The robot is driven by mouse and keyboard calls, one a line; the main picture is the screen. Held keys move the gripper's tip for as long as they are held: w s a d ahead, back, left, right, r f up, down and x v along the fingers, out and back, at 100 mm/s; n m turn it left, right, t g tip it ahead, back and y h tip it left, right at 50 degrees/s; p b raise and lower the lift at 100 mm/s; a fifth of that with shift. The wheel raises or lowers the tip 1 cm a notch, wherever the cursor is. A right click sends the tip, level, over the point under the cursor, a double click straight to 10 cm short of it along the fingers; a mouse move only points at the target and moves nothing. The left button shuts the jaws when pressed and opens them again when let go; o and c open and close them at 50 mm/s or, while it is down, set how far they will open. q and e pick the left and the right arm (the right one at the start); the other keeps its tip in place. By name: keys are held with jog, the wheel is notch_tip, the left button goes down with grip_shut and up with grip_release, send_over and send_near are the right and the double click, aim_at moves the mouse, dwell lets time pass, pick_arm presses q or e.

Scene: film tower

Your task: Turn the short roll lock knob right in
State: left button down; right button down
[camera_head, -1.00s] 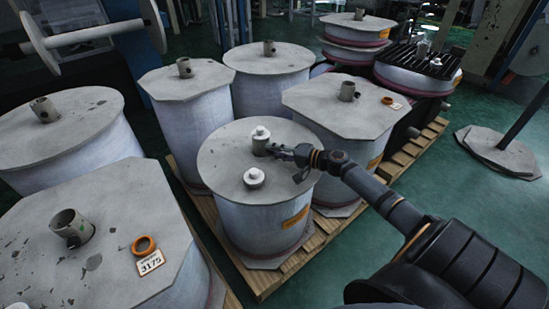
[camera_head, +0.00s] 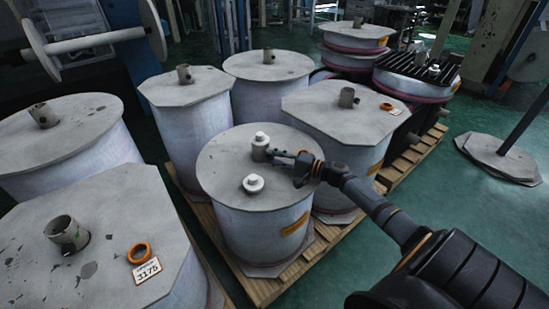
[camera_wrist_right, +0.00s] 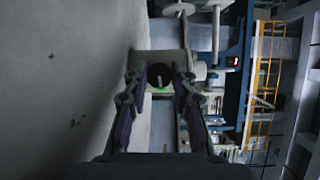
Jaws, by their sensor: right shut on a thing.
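The short roll (camera_head: 225,165) stands in the middle of the pallet, with a round grey top. A grey core stub (camera_head: 259,153) with a white cap (camera_head: 261,138) rises from that top. My right gripper (camera_head: 273,153) reaches in from the right, low over the top, with its fingertips at the stub's side. In the right wrist view, the fingers (camera_wrist_right: 159,78) close around a small dark round knob (camera_wrist_right: 159,70) with a pale mark, in front of the stub (camera_wrist_right: 160,56). The knob is hidden in the head view. My left gripper is not in view.
A second white knob-like piece (camera_head: 253,184) stands on the same top, nearer the front. Taller rolls crowd around, one (camera_head: 352,106) close behind my right arm. An orange ring (camera_head: 139,252) and a tag (camera_head: 147,270) lie on the front left roll.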

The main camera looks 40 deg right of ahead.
jog(key=c, duration=1.1)
grip_release()
